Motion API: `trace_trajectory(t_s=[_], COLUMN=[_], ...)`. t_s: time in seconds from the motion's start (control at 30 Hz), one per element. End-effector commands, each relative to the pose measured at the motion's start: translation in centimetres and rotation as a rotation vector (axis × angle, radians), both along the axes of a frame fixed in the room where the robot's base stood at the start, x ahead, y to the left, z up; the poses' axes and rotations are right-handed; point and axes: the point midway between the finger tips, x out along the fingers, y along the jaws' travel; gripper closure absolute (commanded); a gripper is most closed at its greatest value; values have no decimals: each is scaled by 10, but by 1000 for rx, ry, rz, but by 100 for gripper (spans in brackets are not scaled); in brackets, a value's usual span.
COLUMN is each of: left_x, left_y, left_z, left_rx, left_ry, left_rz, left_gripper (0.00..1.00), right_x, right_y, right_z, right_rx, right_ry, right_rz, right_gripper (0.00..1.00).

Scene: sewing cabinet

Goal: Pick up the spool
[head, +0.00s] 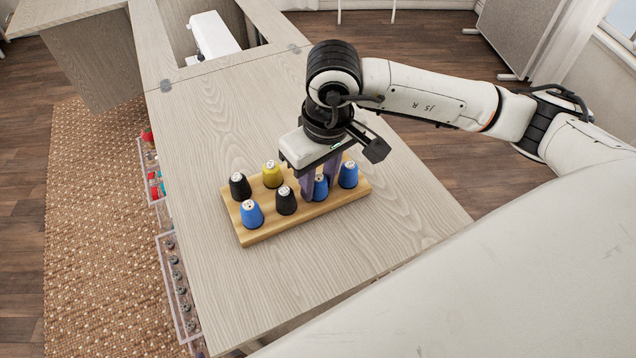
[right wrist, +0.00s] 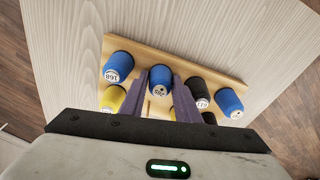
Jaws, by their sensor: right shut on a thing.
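A blue spool (head: 320,188) with a white label on top stands in the near row of the wooden rack (head: 246,238). My right gripper (head: 319,190) reaches down from above, with one purple finger on each side of this spool. In the right wrist view the same blue spool (right wrist: 160,79) sits between the two fingers (right wrist: 159,88), and the gripper is shut on it. The spool looks upright at the height of its neighbours; I cannot tell whether its base touches the rack. My left gripper is not in view.
Close neighbours are a black spool (head: 286,201) and a blue spool (head: 348,175). Another blue spool (head: 251,214), a black one (head: 240,186) and a yellow one (head: 272,174) share the rack. The cabinet top (head: 350,270) is clear around it. Clear bins (head: 177,290) hang along its left edge.

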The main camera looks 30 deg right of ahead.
Motion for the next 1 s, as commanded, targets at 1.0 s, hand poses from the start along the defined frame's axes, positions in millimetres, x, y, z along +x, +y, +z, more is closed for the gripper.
trace_trajectory(t_s=[1.0], left_x=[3], left_y=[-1], left_z=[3], left_rx=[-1], left_ry=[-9], left_rz=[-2], left_gripper=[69], right_x=[0], right_y=[0], right_z=[101], right_rx=[0], right_ry=[0], right_rz=[0], right_gripper=[92])
